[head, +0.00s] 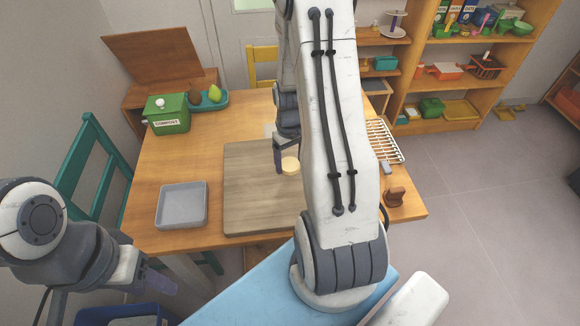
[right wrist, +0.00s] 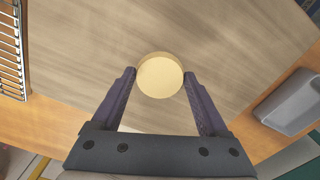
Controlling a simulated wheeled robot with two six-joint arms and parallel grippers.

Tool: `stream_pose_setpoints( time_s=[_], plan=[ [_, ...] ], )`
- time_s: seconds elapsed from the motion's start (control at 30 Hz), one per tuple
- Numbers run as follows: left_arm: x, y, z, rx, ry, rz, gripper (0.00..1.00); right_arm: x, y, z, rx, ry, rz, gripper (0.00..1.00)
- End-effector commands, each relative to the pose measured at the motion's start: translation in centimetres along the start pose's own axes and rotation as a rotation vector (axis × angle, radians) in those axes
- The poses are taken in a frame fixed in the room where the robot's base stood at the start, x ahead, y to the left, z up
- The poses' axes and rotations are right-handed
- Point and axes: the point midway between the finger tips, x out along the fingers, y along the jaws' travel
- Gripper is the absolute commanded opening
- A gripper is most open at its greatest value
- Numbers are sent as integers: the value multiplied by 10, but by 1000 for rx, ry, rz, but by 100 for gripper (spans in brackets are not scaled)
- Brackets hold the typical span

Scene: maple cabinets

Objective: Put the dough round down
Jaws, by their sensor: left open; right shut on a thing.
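The dough round (head: 290,165) is a small pale yellow disc. It is over the wooden board (head: 245,195) on the table, and I cannot tell whether it touches the board. My right gripper (head: 281,166) is shut on it. In the right wrist view the dough round (right wrist: 160,75) sits between the fingertips of my right gripper (right wrist: 160,82), with the board behind it. My left gripper (head: 162,284) is open and empty at the lower left, in front of the table; part of its arm shows.
A grey tray (head: 182,206) lies left of the board. A wire rack (head: 384,142) is on the right. The board's left part is clear.

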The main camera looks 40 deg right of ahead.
Motion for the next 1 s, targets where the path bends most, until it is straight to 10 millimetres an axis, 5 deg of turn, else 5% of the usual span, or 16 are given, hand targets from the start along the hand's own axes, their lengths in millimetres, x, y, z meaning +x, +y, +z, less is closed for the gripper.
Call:
stream_pose_setpoints(
  time_s=[0.2, 0.6, 0.63, 0.7, 1.0],
  plan=[
    [-2, 0, 0, 0, 0, 0, 50, 30, -1, 1, -2, -3, -1, 24],
    [1, 0, 0, 0, 0, 0, 50, 36, 0, 0, -2, 0, 0, 24],
    [1, 0, 0, 0, 0, 0, 50, 36, 0, 0, -2, 0, 0, 81],
    [0, 0, 0, 0, 0, 0, 50, 35, 0, 0, -2, 0, 0, 100],
    [-3, 0, 0, 0, 0, 0, 50, 29, 0, 0, -2, 0, 0, 100]
  ],
)
